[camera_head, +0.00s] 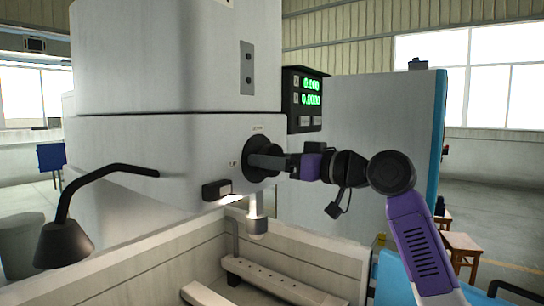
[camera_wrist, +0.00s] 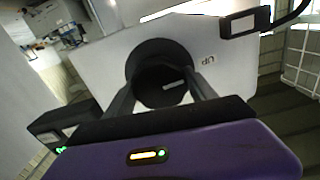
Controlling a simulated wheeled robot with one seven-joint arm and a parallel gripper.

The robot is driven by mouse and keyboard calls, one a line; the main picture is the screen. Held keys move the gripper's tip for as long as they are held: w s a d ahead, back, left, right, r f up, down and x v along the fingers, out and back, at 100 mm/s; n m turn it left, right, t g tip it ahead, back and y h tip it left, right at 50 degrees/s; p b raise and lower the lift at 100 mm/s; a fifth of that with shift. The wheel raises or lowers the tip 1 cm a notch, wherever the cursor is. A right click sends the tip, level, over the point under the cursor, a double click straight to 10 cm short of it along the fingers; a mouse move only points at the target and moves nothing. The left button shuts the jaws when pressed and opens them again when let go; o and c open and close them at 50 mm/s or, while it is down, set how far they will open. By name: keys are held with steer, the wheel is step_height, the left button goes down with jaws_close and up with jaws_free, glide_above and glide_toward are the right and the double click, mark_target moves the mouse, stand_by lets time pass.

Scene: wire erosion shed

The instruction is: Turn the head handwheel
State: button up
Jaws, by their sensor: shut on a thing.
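The head handwheel (camera_head: 257,148) is a round black knob on the front of the pale machine head (camera_head: 150,135). In the wrist view the handwheel (camera_wrist: 160,66) fills the space ahead of my fingers, with a light mark on its dark face and an "UP" label on the panel to its right. My gripper (camera_head: 262,162) reaches it from the right. In the wrist view my gripper (camera_wrist: 160,92) has one finger on each side of the handwheel, shut on it. The fingertips partly cover its lower rim.
A black display box (camera_head: 305,98) with green digits stands right of the handwheel. A black lamp (camera_head: 66,240) on a bent arm is at the left. Below are a nozzle (camera_head: 257,215) and an open-topped tank (camera_head: 320,250). A grey cabinet (camera_head: 365,140) stands behind my arm.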

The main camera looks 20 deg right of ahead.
steer(key=shift+m, duration=0.6)
steer(key=o, duration=1.4)
steer(key=b+v, duration=0.2)
steer(key=v, duration=0.6)
